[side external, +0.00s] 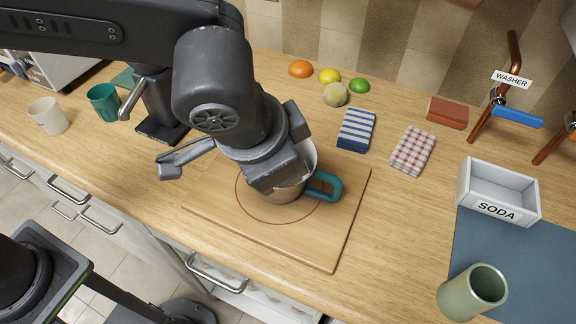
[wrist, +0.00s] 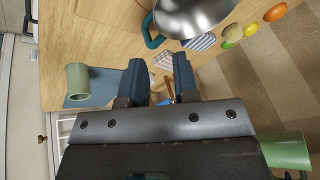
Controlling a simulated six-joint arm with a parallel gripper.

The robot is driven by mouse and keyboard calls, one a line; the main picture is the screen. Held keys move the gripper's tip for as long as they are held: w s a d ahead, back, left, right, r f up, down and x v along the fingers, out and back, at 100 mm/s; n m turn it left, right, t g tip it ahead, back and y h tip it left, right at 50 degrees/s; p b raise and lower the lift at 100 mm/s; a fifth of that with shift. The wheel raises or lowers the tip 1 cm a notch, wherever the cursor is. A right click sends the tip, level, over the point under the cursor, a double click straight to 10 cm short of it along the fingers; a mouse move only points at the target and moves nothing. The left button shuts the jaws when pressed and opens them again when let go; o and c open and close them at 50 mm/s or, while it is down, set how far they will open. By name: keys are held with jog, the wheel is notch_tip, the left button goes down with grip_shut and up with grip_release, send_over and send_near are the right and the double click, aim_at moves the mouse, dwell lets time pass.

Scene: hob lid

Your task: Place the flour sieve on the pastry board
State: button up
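The flour sieve (side external: 286,194), a shiny metal bowl with a teal loop handle (side external: 325,187), is over the ring drawn on the wooden pastry board (side external: 325,243) and appears to rest there. My gripper body hides much of it in the side view. In the wrist view the sieve (wrist: 192,14) is at the top, its handle just beyond the fingertips. My gripper (wrist: 156,68) has its two dark fingers apart, with nothing held between them. The fingertips are hidden in the side view.
A sage cup (side external: 472,292) is on a blue mat (side external: 530,265) at right, near the white SODA box (side external: 498,190). Folded cloths (side external: 356,130) and several fruits (side external: 335,95) lie behind the board. A teal mug (side external: 103,102) and a cream mug (side external: 48,115) stand at left.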

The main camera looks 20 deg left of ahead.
jog(key=a+r+n, duration=0.2)
jog(key=a+r, duration=0.1)
jog(key=a, duration=0.6)
jog(key=a+r+n, duration=0.2)
jog(key=a+r, duration=0.1)
jog(key=a, duration=0.5)
jog(key=s+a+f+n, duration=0.2)
jog(key=s+a, duration=0.2)
jog(key=a, duration=0.3)
jog(key=s+a+f+n, duration=0.1)
jog(key=s+a+n, duration=0.1)
jog(key=s+a, duration=0.3)
jog(key=shift+a+f+t+y, duration=0.3)
jog(key=shift+a+f, duration=0.1)
jog(key=shift+a, duration=0.7)
